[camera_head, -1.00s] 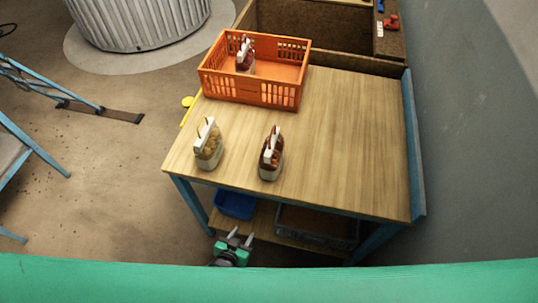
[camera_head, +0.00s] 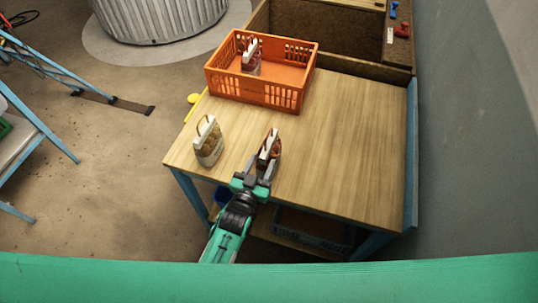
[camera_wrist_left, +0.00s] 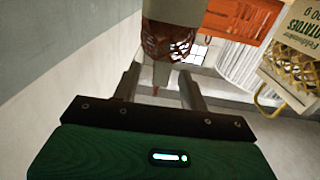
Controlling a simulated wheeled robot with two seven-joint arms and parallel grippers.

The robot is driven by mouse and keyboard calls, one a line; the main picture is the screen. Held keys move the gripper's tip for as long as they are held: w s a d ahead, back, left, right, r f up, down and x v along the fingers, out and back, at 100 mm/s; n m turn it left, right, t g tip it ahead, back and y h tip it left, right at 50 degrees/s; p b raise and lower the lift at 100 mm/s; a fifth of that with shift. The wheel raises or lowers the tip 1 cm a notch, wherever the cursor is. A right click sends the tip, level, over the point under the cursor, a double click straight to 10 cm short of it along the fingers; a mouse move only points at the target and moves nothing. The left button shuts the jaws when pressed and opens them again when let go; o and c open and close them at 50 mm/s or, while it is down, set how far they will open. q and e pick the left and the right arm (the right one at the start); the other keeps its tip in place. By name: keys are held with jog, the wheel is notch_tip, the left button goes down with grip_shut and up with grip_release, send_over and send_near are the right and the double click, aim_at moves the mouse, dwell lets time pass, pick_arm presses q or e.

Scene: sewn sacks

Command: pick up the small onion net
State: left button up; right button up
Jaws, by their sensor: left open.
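The small onion net (camera_head: 270,145), with reddish-brown contents and a pale band at its top, stands upright near the table's front edge. My left gripper (camera_head: 260,172) is open just in front of it, fingers pointing at its near side. In the left wrist view the net's red mesh (camera_wrist_left: 172,42) shows ahead of and between the open fingers (camera_wrist_left: 160,78); it does not look gripped. The arm and fingers hide its lower part in the head view. My right gripper is not in view.
A potato net (camera_head: 208,145) stands left of the onion net; it also shows in the left wrist view (camera_wrist_left: 292,75). Behind is an orange crate (camera_head: 225,83) holding another net (camera_head: 251,58). The right of the wooden table (camera_head: 345,140) is clear.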

aim_at(267, 149)
pick_arm(q)
jog(key=shift+w+d, duration=0.15)
jog(key=shift+w, duration=0.3)
jog(key=shift+w+r+p, duration=0.1)
jog(key=shift+w+p, duration=0.15)
jog(key=shift+p, duration=0.05)
jog(key=p+x, duration=0.1)
jog(key=x, duration=0.3)
jog(key=shift+p, duration=0.4)
jog(key=shift+w+d, duration=0.1)
jog(key=shift+w, duration=0.2)
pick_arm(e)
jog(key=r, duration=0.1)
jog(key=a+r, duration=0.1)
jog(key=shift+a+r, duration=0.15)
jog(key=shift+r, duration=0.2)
pick_arm(q)
grip_shut()
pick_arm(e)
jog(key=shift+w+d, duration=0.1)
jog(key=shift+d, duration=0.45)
